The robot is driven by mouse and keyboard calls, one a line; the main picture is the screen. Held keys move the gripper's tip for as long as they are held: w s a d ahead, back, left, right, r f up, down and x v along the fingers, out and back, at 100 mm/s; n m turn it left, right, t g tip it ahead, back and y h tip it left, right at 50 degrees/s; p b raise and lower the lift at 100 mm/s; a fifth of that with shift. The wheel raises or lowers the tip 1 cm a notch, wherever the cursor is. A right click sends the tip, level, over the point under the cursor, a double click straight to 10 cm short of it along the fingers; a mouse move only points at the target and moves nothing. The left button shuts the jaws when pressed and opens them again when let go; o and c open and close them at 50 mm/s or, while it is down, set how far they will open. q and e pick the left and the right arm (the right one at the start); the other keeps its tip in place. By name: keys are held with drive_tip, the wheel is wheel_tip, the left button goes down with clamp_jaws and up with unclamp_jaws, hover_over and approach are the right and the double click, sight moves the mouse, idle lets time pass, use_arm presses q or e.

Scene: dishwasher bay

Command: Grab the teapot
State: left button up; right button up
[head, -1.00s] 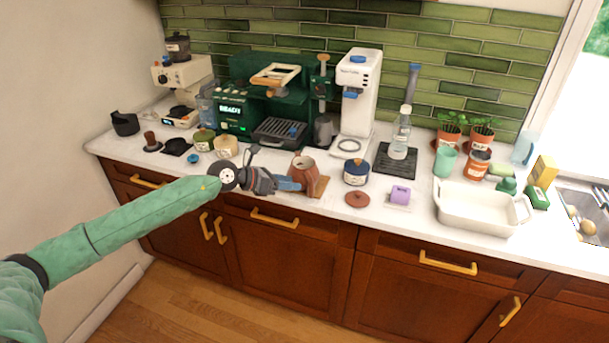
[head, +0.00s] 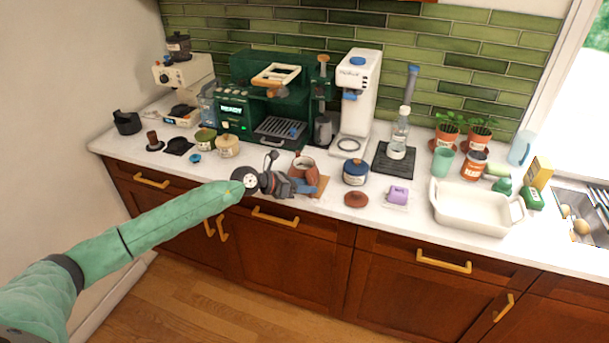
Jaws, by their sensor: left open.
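The teapot (head: 312,174) is a reddish-brown open-topped pot near the counter's front edge, beside a wooden board (head: 322,186). My left gripper (head: 303,187) comes in from the left and is open, with its blue-grey fingers at the front lower side of the teapot. The gripper and wrist hide part of the pot's left and lower side. I cannot tell whether the fingers touch it. A reddish-brown round lid (head: 356,200) lies on the counter to the right. My right gripper is not in view.
A blue-lidded jar (head: 356,173) stands right of the teapot. The green espresso machine (head: 262,105) and white dispenser (head: 357,100) stand behind. A purple block (head: 397,194) and white baking dish (head: 476,212) are further right. Canisters (head: 228,147) stand left.

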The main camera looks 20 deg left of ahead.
use_arm(q)
drive_tip(key=c, duration=1)
clamp_jaws()
drive_tip(key=shift+r, duration=0.15)
